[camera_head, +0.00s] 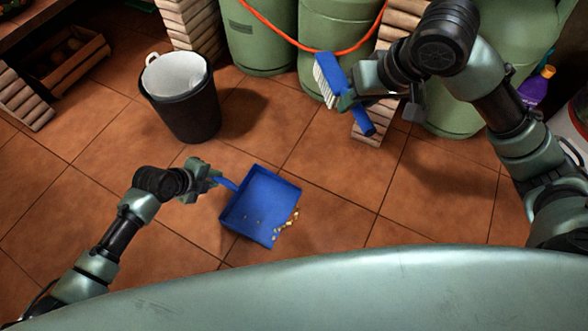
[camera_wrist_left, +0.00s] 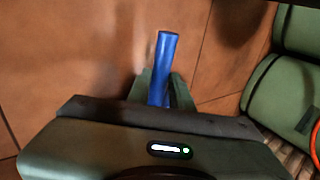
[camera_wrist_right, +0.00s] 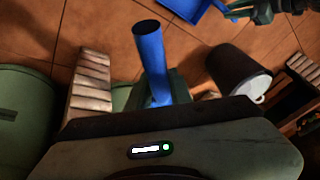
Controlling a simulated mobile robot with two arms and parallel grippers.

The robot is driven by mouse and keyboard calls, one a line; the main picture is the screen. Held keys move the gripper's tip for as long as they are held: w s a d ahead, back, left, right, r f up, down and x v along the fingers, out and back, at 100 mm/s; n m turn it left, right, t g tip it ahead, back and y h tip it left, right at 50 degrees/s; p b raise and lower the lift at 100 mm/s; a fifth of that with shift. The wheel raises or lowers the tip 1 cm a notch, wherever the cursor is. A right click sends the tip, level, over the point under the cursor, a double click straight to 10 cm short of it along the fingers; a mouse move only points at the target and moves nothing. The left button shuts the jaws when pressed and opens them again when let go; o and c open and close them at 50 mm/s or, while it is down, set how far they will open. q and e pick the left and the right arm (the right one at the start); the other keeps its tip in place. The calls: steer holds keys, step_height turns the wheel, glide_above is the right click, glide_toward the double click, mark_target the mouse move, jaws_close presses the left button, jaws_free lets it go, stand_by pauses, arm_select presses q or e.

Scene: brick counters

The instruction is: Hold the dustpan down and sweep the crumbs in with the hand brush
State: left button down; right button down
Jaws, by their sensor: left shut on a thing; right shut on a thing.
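The blue dustpan (camera_head: 262,196) lies on the tiled floor in the head view. My left gripper (camera_head: 208,176) is shut on its handle (camera_head: 229,184); the handle also shows in the left wrist view (camera_wrist_left: 166,62). Pale crumbs (camera_head: 291,220) lie along the dustpan's right edge, and a few specks show on the pan itself. My right gripper (camera_head: 349,99) is shut on the blue hand brush (camera_head: 333,72), held up and tilted to the upper right of the dustpan, with white bristles facing left. The brush handle shows in the right wrist view (camera_wrist_right: 149,57).
A black bucket (camera_head: 186,104) with a light inside stands upper left of the dustpan. Green gas cylinders (camera_head: 262,38) with an orange hose (camera_head: 300,44) stand at the back. A wooden crate (camera_head: 66,58) is far left. The floor right of the crumbs is clear.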

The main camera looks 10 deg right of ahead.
stand_by(0.5)
steer(key=s+f+n+g, duration=0.3)
steer(key=f+n+g, duration=0.1)
steer(key=f+n, duration=0.6)
steer(key=s+d+f+n+g+y, duration=0.1)
steer(key=s+f+n+g, duration=0.2)
steer(key=f+n, duration=0.7)
step_height(320, 180, down, 7)
steer(key=shift+s+d+r+n+g, duration=0.2)
steer(key=shift+s+n+g, duration=0.15)
steer(key=shift+s, duration=0.3)
steer(key=shift+f, duration=0.1)
steer(key=shift+f, duration=2.9)
steer(key=w+a, duration=0.2)
steer(key=a, duration=0.1)
steer(key=w+a, duration=0.2)
steer(key=a, duration=0.1)
steer(key=w+a, duration=0.2)
steer(key=shift+w+a+r, duration=0.2)
steer(key=shift+w+a, duration=0.1)
steer(key=shift+a, duration=0.1)
steer(key=shift+s+d+r, duration=0.35)
steer(key=shift+d+r, duration=0.15)
steer(key=shift+r, duration=0.25)
steer(key=shift+s+d+r, duration=0.35)
steer(key=shift+d+r, duration=0.1)
steer(key=shift+r, duration=0.3)
steer(key=shift+s+d+r, duration=0.35)
steer(key=shift+d+r, duration=0.15)
steer(key=shift+r, duration=0.25)
